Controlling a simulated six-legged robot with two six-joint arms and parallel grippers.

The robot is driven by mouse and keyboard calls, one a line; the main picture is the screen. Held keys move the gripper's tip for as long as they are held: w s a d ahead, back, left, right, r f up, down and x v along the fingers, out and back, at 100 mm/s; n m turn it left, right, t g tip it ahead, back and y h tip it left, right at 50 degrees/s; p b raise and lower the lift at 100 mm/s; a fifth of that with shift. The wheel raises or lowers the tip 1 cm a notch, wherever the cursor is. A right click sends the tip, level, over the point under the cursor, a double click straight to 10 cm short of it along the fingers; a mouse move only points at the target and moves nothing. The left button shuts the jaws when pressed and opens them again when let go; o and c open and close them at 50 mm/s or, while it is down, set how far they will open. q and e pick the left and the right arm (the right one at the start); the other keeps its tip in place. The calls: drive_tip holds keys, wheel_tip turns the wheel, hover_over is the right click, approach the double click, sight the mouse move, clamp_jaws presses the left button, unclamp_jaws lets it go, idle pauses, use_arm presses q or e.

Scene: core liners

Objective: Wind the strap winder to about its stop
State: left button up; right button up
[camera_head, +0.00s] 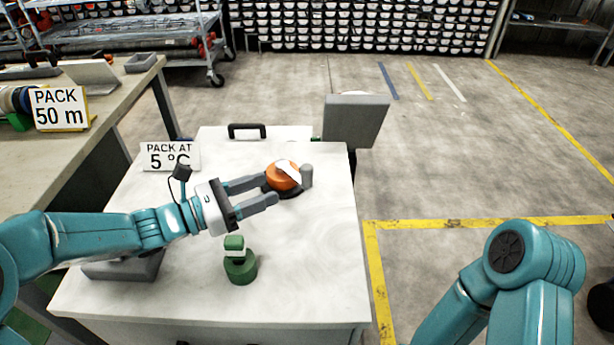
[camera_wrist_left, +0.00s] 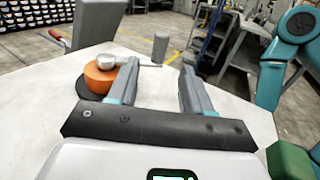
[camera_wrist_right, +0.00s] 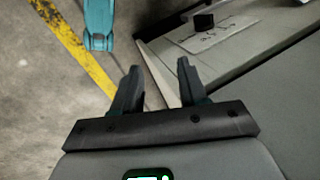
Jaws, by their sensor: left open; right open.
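The strap winder stands on the white table. It has an orange drum (camera_head: 283,176) on a dark round base, a light crank arm on top and a grey upright handle (camera_head: 306,175) at the right. In the left wrist view the orange drum (camera_wrist_left: 98,78) is left of the fingers, and the grey handle (camera_wrist_left: 160,47) stands beyond the gap between them. My left gripper (camera_head: 270,190) is open and empty, its fingers pointing at the winder, one finger close to the drum. Whether it touches cannot be told. My right gripper (camera_wrist_right: 155,75) is open and empty; the head view hides it.
A green stepped object (camera_head: 240,262) stands on the table in front of my left gripper. A grey box (camera_head: 125,265) lies under my left arm. A "PACK AT 5 °C" sign (camera_head: 170,156) and a black handle (camera_head: 247,130) are behind. A grey panel (camera_head: 355,120) rises at the back right.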

sight(307, 173)
use_arm(q)
drive_tip(key=b+x, duration=0.1)
drive_tip(key=x, duration=0.9)
drive_tip(key=shift+d, duration=0.3)
clamp_jaws()
